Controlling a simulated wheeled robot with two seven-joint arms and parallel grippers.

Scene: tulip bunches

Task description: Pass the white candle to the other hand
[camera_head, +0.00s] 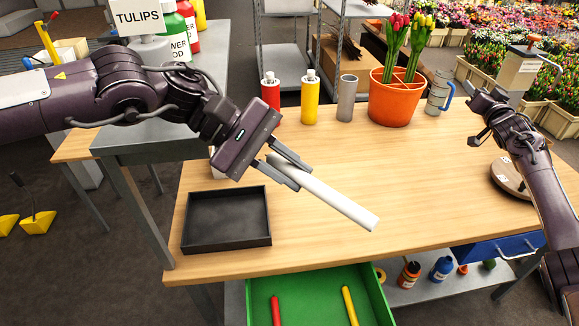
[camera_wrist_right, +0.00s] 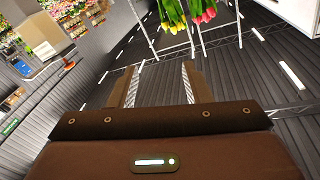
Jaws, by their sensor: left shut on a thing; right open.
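The white candle (camera_head: 335,203) is a long pale cylinder. My left gripper (camera_head: 284,170) is shut on it near its upper left end. The candle slants down to the right, its free end above the middle of the wooden table. My right gripper (camera_head: 484,105) is at the right of the head view, by the table's far right side, well apart from the candle. In the right wrist view my right gripper (camera_wrist_right: 160,85) is open, with nothing between its fingers. The candle does not show in that view.
A black tray (camera_head: 227,247) lies at the table's (camera_head: 420,200) front left. A red bottle (camera_head: 270,93), a yellow bottle (camera_head: 309,101), a grey cylinder (camera_head: 347,98) and an orange tulip pot (camera_head: 395,100) stand along the back. A green drawer (camera_head: 312,285) is open below the front edge.

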